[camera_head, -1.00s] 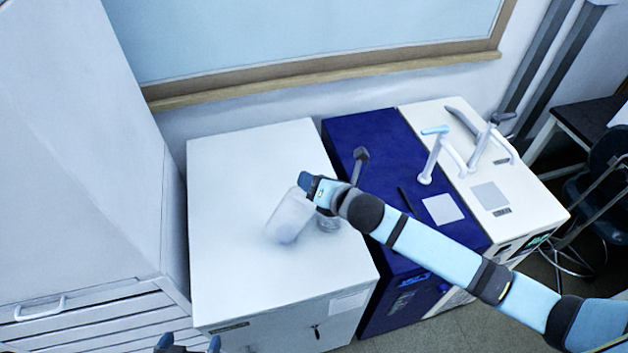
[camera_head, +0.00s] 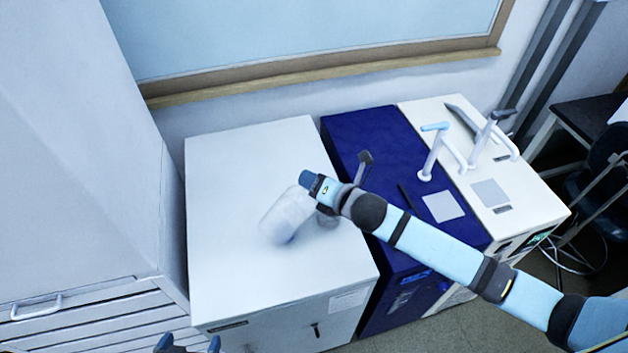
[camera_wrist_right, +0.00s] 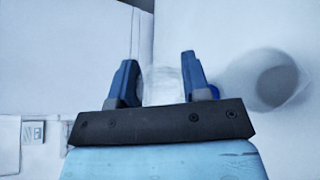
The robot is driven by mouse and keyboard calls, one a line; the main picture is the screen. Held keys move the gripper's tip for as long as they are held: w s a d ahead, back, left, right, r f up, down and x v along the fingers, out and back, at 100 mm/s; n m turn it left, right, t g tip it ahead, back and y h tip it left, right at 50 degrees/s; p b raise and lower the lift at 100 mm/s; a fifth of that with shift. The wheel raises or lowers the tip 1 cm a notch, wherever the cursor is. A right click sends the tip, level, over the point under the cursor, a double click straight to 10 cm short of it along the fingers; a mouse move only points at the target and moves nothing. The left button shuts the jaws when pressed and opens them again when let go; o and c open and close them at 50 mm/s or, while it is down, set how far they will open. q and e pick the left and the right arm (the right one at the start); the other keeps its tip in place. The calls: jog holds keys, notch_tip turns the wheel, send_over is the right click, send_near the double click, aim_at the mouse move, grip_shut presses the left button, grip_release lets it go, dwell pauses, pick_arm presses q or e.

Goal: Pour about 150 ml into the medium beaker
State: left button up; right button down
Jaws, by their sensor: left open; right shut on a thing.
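My right gripper (camera_head: 313,184) is shut on a translucent, whitish vessel (camera_head: 286,216) above the white cabinet top. The vessel is tilted strongly, with one end low toward the lower left; its contents cannot be made out. In the right wrist view, the clear vessel (camera_wrist_right: 162,85) sits between the two blue fingers of my right gripper (camera_wrist_right: 158,80). A small part of another clear vessel (camera_head: 327,219), possibly a beaker, shows just below the right gripper, mostly hidden by the arm. My left gripper (camera_head: 187,344) is open and empty at the bottom edge, away from the vessels.
The white cabinet top (camera_head: 230,170) is otherwise clear. A dark blue unit (camera_head: 365,130) with a small post stands beside it, then a white unit (camera_head: 520,190) with taps. A tall white cabinet (camera_head: 80,150) stands at left. A round grey shape (camera_wrist_right: 275,80) shows in the wrist view.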

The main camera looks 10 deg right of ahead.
jog(key=shift+f, duration=0.1)
dwell(0.4)
jog(key=shift+w+d+f+m+b, duration=0.1)
jog(key=shift+f+m+b, duration=0.3)
jog(key=shift+m, duration=0.1)
jog(key=shift+y, duration=0.3)
jog(key=shift+d+m, duration=0.1)
jog(key=shift+m, duration=0.4)
jog(key=shift+d+f+m+y+b, duration=0.15)
jog(key=shift+m+y+b, duration=0.15)
jog(key=shift+m+y, duration=0.2)
